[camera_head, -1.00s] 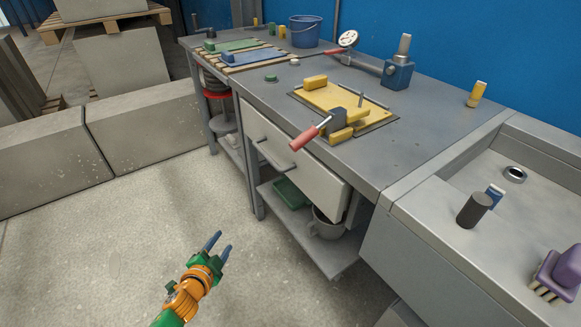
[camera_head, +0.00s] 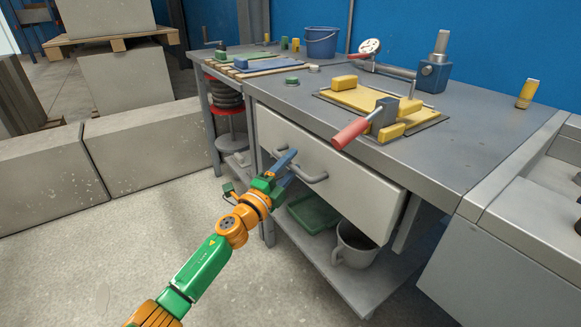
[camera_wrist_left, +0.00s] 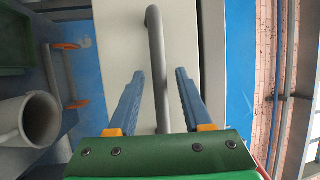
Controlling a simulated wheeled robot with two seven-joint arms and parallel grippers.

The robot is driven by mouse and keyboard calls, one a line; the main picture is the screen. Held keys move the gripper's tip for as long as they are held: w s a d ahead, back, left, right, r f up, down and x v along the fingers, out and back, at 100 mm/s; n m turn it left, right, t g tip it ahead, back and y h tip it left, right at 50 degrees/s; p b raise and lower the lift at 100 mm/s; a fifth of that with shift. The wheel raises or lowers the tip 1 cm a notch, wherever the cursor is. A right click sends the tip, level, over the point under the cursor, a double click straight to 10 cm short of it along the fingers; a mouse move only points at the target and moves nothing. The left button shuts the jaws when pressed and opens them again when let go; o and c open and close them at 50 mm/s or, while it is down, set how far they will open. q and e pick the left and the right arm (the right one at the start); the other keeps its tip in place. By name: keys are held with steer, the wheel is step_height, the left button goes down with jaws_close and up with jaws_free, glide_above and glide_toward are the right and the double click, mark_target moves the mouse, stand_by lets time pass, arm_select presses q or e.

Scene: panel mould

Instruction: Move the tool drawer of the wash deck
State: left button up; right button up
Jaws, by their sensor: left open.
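The tool drawer (camera_head: 350,180) has a pale grey front and sits under the grey bench top. Its front stands out a little at the right end; how far it is open I cannot tell. A grey bar handle (camera_head: 318,179) is on the front and also runs up the left wrist view (camera_wrist_left: 155,35). My left gripper (camera_head: 290,164) is at the handle's left part. Its blue fingers are open, and in the left wrist view (camera_wrist_left: 160,74) the bar lies between them, with gaps on both sides. My right gripper is not in view.
A red-handled clamp (camera_head: 365,125) overhangs the bench edge above the drawer. A lower shelf holds a green tray (camera_head: 313,213) and a grey mug (camera_head: 353,244). A sink unit (camera_head: 520,225) stands at right. Concrete blocks (camera_head: 150,140) line the left; floor in front is clear.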

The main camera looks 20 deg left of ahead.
arm_select(q)
jaws_close()
stand_by(1.4)
